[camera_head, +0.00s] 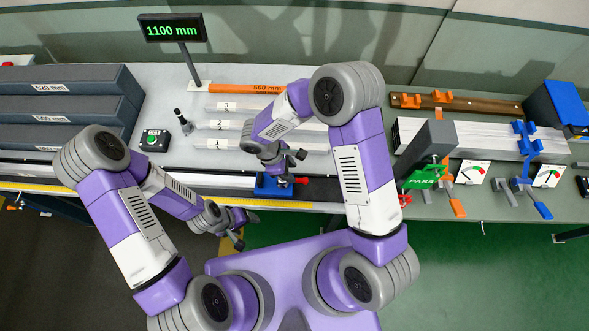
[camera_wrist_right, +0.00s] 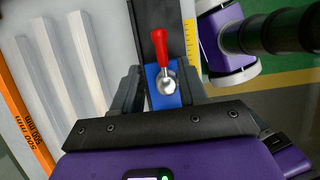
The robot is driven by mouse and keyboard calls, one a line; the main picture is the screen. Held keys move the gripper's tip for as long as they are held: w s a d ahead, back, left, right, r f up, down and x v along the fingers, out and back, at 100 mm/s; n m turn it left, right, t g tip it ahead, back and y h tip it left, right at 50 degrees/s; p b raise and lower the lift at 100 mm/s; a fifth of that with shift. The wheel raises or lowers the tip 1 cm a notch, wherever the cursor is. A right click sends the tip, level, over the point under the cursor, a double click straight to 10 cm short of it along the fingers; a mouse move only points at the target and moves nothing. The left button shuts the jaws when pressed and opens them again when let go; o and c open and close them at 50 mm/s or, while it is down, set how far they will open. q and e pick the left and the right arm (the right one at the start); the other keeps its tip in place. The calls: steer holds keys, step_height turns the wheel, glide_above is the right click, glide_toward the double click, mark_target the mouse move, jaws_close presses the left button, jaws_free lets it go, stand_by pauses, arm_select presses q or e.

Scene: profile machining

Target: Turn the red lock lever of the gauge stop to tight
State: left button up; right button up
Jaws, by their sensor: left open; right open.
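The blue gauge stop (camera_head: 264,188) sits on the dark rail at the front of the bench, and its blue body also shows in the right wrist view (camera_wrist_right: 153,85). Its red lock lever (camera_head: 301,181) points right along the rail in the head view. In the right wrist view the red lever (camera_wrist_right: 158,42) points up the picture from a silver round pivot (camera_wrist_right: 167,82). My right gripper (camera_head: 287,162) is open above the stop, its dark fingers on either side of the pivot, not closed on the lever. My left gripper (camera_head: 238,226) is open and empty, in front of the bench edge.
A display (camera_head: 172,30) reads 1100 mm. An orange 500 mm bar (camera_head: 245,88) and pale numbered profiles (camera_head: 235,107) lie behind the rail. A yellow scale (camera_head: 60,190) runs along the front edge. Clamps and gauges, with a green PASS sign (camera_head: 422,181), stand at right.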

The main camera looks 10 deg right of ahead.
mark_target(298, 180)
steer(key=x, duration=0.5)
steer(key=shift+s+f, duration=0.15)
jaws_close()
